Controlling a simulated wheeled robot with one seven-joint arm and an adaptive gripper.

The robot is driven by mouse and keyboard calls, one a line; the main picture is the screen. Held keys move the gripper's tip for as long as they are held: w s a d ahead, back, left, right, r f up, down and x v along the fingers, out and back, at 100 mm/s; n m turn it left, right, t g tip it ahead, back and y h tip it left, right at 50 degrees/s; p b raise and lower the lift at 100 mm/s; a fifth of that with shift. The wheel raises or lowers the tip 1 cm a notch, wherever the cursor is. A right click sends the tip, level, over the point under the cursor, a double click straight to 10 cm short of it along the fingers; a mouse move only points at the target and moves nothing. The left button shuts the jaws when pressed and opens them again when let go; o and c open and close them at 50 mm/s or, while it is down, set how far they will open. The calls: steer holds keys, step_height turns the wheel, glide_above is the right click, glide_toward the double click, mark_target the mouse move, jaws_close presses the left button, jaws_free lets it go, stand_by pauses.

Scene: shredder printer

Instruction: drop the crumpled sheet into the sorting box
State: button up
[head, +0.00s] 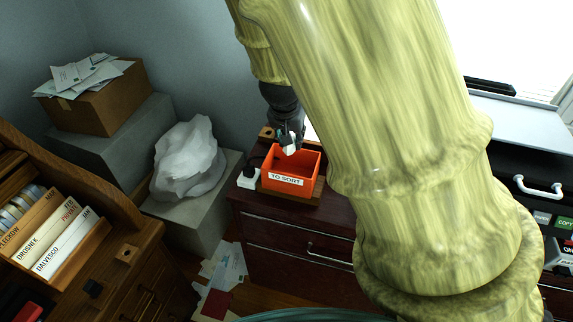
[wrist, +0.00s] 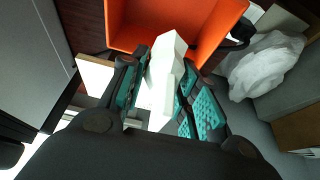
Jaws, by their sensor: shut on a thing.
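The orange sorting box (head: 309,177), labelled "TO SORT", stands open on the dark red cabinet. My gripper (head: 289,138) is over the back part of the box in the head view, pointing down. In the wrist view my gripper (wrist: 166,82) is shut on the crumpled sheet (wrist: 166,60), a small white faceted lump between the teal finger pads. The sheet also shows as a small pale bit under the fingers in the head view (head: 290,148). The box (wrist: 127,28) lies just beyond the sheet in the wrist view. The exact height above the rim is hard to tell.
A white power block (head: 248,178) sits left of the box. A bulging white bag (head: 188,160) rests on a grey block farther left. A card-file desk (head: 70,240) is at the left, a black printer (head: 530,170) at the right. My arm hides the middle right.

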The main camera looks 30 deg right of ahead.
glide_above(294, 170)
steer(key=s+a, duration=0.1)
steer(key=f, duration=0.4)
steer(key=shift+s+a+f, duration=0.15)
steer(key=shift+s+f, duration=0.05)
steer(key=shift+f, duration=0.1)
steer(key=shift+s+a+f, duration=0.1)
steer(key=shift+a+f, duration=0.05)
steer(key=shift+f, duration=0.65)
step_height(294, 170, down, 3)
steer(key=shift+r, duration=0.15)
steer(key=shift+f, duration=0.4)
steer(key=shift+f, duration=0.3)
